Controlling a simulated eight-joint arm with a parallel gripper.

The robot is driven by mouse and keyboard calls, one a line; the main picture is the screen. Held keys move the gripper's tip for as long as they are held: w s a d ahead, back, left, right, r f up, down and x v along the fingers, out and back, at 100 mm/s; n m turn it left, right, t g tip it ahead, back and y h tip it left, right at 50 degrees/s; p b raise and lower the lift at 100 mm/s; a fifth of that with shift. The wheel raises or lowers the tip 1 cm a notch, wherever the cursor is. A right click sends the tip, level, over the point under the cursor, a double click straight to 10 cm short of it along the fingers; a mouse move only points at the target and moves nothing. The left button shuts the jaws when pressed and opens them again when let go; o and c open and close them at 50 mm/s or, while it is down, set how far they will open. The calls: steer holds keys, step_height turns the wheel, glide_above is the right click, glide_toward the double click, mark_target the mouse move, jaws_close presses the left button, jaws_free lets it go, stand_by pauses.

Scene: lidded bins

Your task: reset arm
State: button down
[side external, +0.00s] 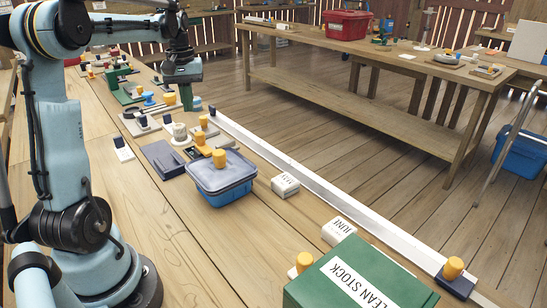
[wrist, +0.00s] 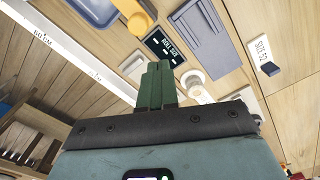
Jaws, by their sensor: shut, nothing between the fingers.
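My gripper (side external: 187,105) is shut with nothing between its green fingers. It hangs pointing down over the far part of the long wooden bench, at the end of my arm. In the wrist view the fingers (wrist: 157,68) are together, above a dark label plate. A blue bin (side external: 222,184) with a translucent lid and a yellow knob stands on the bench, nearer the side camera and apart from the gripper. A corner of the bin (wrist: 96,10) shows at the top of the wrist view. A green box marked CLEAN STOCK (side external: 325,292) stands at the bench's near end.
A dark grey tray (side external: 163,159) lies beside the blue bin. A white rail (side external: 300,177) runs along the bench edge. Bare wood lies in front of the blue bin.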

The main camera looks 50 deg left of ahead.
steer(key=w+d+m+t+y, duration=0.1)
steer(key=d+m, duration=0.2)
steer(key=d, duration=0.4)
steer(key=w+d+m+t, duration=0.1)
steer(key=d+m+t, duration=0.1)
steer(key=d, duration=0.6)
steer(key=s+d+f+m+t, duration=0.2)
steer(key=d+m, duration=0.1)
steer(key=d, duration=0.4)
steer(key=s+d+f+m+t+h, duration=0.1)
steer(key=s+d+f+m+t, duration=0.1)
steer(key=d+m, duration=0.2)
steer(key=d, duration=0.3)
steer(key=shift+s+d, duration=0.3)
steer(key=shift+d, duration=0.05)
steer(key=shift+r, duration=0.1)
